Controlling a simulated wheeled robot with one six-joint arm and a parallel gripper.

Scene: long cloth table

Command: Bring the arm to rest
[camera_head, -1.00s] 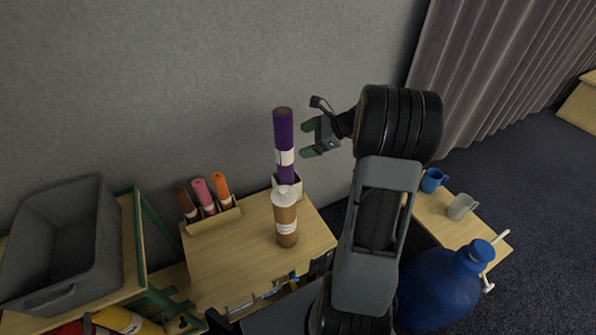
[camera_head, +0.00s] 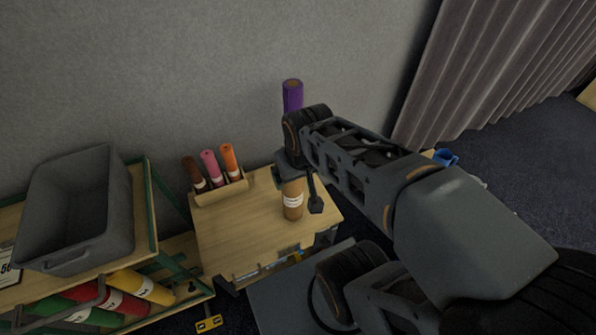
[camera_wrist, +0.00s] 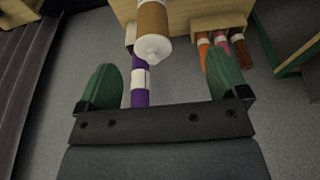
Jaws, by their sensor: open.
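My gripper (camera_wrist: 166,90) is open in the wrist view, its two green fingers wide apart with nothing held between them. In the head view, my arm reaches in from the lower right, and its wrist hides most of the gripper.
A wooden holder (camera_head: 222,192) with brown, pink and orange rolls stands left of the cup. A grey bin (camera_head: 75,215) sits on a green-framed rack at the left, with several coloured rolls below it. A blue mug (camera_head: 446,157) shows at the right. A grey wall is behind.

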